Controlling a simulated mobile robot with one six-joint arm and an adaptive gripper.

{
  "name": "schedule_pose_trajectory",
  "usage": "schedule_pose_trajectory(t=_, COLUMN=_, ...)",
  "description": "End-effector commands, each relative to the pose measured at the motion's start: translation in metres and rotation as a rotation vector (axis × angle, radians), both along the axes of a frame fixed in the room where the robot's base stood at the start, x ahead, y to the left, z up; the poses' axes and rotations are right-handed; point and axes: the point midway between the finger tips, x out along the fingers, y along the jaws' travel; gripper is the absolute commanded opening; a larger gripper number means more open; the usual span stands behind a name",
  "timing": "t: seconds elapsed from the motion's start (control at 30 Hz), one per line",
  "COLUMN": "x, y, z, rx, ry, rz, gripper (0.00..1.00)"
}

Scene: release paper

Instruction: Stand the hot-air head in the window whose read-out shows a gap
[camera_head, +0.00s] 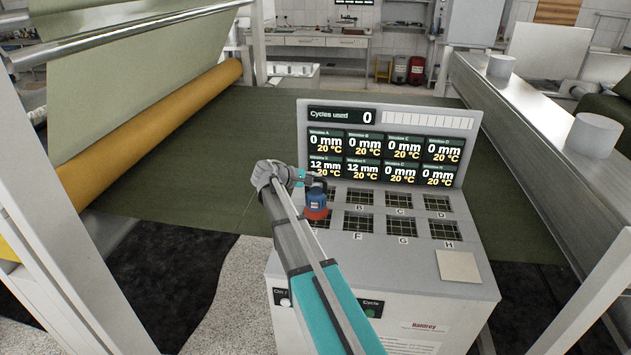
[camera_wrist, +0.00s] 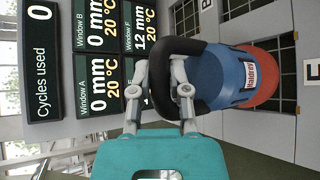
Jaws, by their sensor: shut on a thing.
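My gripper (camera_head: 300,180) is shut on the black handle (camera_wrist: 190,75) of the hot-air head. The head (camera_head: 316,200) has a blue body and an orange-red lower rim; its body also shows in the wrist view (camera_wrist: 222,85). It is upright over the left end of the windows, around A and E, partly covering them. Whether it touches the deck I cannot tell. On the read-out panel (camera_head: 385,119), windows E (camera_head: 325,168) and F (camera_head: 362,171) show 12 mm; the others show 0 mm. All show 20 °C. Window F (camera_head: 358,222) on the deck is uncovered.
Windows B (camera_head: 360,196), C (camera_head: 398,200), D (camera_head: 437,203), G (camera_head: 401,225) and H (camera_head: 444,229) are clear. A beige square plate (camera_head: 459,265) lies at the deck's front right. The panel stands upright behind the windows. "Cycles used" reads 0.

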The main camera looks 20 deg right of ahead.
Motion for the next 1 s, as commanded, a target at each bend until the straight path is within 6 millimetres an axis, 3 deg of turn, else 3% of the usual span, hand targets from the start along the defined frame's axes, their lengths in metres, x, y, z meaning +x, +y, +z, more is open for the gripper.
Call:
schedule_pose_trajectory(t=0.3, x=-0.001, y=-0.001, z=-0.021, rx=-0.004, ry=0.001, rz=0.000, gripper=0.00)
schedule_pose_trajectory(t=0.87, x=-0.001, y=-0.001, z=-0.024, rx=-0.004, ry=0.001, rz=0.000, gripper=0.00)
schedule_pose_trajectory(t=0.9, x=-0.001, y=-0.001, z=-0.024, rx=0.000, ry=0.000, rz=-0.001, gripper=0.28)
schedule_pose_trajectory(t=1.0, x=-0.001, y=-0.001, z=-0.024, rx=0.000, ry=0.000, rz=-0.001, gripper=0.47)
